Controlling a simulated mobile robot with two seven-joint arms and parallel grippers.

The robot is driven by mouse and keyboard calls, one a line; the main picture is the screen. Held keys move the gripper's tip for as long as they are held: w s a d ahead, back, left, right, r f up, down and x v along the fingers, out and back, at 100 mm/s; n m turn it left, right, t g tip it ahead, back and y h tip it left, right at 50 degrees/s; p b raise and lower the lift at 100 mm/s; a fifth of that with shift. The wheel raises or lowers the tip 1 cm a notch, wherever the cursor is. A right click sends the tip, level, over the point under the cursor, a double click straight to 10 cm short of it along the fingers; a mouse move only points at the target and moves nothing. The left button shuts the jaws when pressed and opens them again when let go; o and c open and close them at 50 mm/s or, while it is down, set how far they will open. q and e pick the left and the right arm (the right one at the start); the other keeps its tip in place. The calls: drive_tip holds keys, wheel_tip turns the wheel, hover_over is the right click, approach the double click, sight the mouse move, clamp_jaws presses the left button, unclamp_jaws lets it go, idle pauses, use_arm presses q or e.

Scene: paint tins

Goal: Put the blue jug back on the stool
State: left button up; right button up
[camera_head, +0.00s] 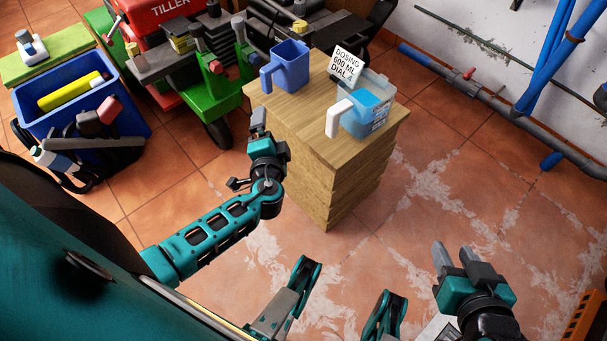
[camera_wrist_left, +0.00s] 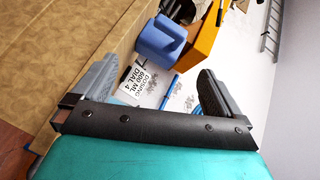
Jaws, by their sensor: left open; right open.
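The blue jug (camera_head: 287,66) stands upright on the wooden stool (camera_head: 290,115), near its back left corner, handle toward the left. In the left wrist view the jug (camera_wrist_left: 160,38) shows beyond the open fingers, apart from them. My left gripper (camera_head: 259,120) is open and empty beside the stool's left edge, nearer to me than the jug. My right gripper (camera_head: 455,254) is open and empty over the floor at the lower right, well away from the stool.
A clear jug (camera_head: 365,105) with blue contents and a white handle stands on the stool's right part. A dosing sign (camera_head: 346,65) is behind it. A blue crate (camera_head: 125,120) and a red and green tiller (camera_head: 215,95) stand left.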

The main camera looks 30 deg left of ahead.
use_arm(q)
drive_tip(key=s+d+r+n+g+h, duration=0.2)
drive_tip(key=s+d+n+h, duration=0.1)
drive_tip(key=s+d+h, duration=0.4)
drive_tip(key=s+d+r+n+g+h, duration=0.1)
drive_tip(key=s+d+r+n+h, duration=0.25)
drive_tip(key=d, duration=0.65)
drive_tip(key=s+a+r+p, duration=0.2)
drive_tip(key=r+p, duration=0.5)
drive_tip(key=p, duration=0.4)
drive_tip(key=s+a+r+p, duration=0.2)
drive_tip(key=r+p, duration=0.4)
drive_tip(key=p, duration=0.5)
drive_tip(key=shift+a+r+m+y, duration=0.35)
drive_tip(key=shift+r, duration=0.05)
use_arm(e)
drive_tip(key=s+d+r, duration=0.1)
drive_tip(key=d+r, duration=0.1)
drive_tip(key=r, duration=0.5)
drive_tip(key=s+d+r+h, duration=0.1)
drive_tip(key=d+r, duration=0.1)
drive_tip(key=r, duration=0.5)
drive_tip(key=shift+d+r+h, duration=0.25)
drive_tip(key=shift+d+h, duration=0.05)
drive_tip(key=shift+d, duration=0.05)
